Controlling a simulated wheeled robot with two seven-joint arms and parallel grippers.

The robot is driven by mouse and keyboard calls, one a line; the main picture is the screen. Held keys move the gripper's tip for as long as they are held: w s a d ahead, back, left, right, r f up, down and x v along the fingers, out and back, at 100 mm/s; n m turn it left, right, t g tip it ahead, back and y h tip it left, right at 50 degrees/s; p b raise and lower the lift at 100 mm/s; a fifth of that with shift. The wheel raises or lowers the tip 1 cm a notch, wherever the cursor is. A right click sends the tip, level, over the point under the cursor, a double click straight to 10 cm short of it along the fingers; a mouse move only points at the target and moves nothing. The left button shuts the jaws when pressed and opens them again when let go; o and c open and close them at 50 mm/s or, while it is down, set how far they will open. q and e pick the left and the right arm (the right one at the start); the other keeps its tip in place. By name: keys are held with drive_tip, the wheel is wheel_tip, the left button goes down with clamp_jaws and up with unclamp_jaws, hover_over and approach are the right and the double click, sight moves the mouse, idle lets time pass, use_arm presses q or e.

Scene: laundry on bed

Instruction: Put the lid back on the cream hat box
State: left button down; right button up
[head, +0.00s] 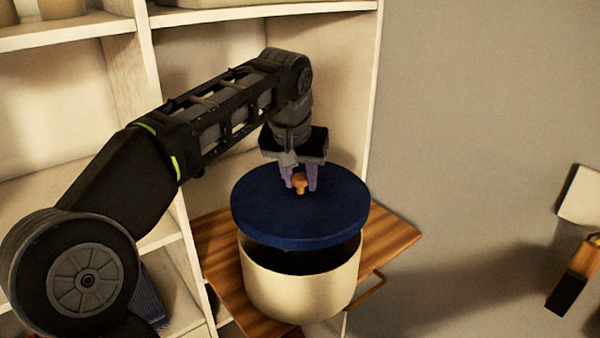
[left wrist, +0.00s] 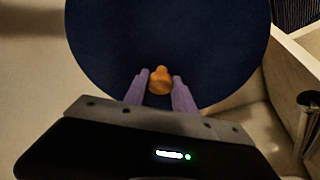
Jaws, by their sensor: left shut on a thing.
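The round cream hat box (head: 300,290) stands on a wooden surface (head: 225,250), and its dark inside shows under the lid. The dark blue lid (head: 300,225) hangs just above the box, with a gap at the front; whether its back edge touches the rim is hidden. My left gripper (head: 300,185) is shut on the orange knob (head: 300,180) at the lid's centre. In the left wrist view the gripper's purple fingers (left wrist: 160,92) flank the knob (left wrist: 160,80), with the blue lid (left wrist: 170,35) beyond. My right gripper is not in view.
White shelving (head: 180,80) stands behind and left of the box, close to my left arm. A folded blue striped cloth (head: 150,300) sits on a lower shelf. A grey wall (head: 480,120) is at right, with a partly seen wooden and black item (head: 572,275).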

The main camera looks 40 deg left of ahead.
sight(299, 192)
use_arm(q)
drive_tip(key=shift+w+f, duration=0.1)
drive_tip(key=shift+f, duration=0.05)
wheel_tip(299, 192, down, 5)
drive_tip(key=b, duration=0.4)
drive_tip(key=shift+f+b, duration=0.55)
drive_tip(key=shift+b, duration=0.2)
idle(0.8)
drive_tip(key=shift+f, duration=0.2)
idle(0.5)
idle(0.8)
drive_tip(key=c, duration=0.9)
unclamp_jaws()
drive_tip(key=shift+c, duration=0.2)
drive_tip(key=shift+o, duration=0.5)
